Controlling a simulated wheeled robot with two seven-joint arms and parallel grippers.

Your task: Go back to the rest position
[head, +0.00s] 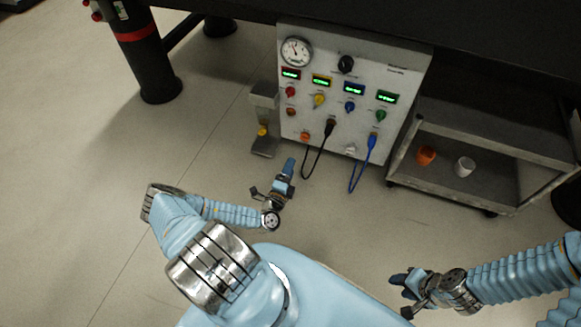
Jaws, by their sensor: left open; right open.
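My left gripper (288,167) is in the middle of the head view, in front of the lower left part of the white spectrometer panel (320,120). It is open, and I see nothing held in it. My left arm bends out to the left and back in toward the middle. My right gripper (402,286) is at the lower right, open and apart from the panel and the cart. I see nothing in it. The fine detail of both fingertips is small.
The panel has a gauge (296,51), several displays and knobs, a black cable (318,160) and a blue cable (361,166). A grey cart (455,143) at right holds an orange cup (426,155) and a white cup (465,166). The floor at left is clear.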

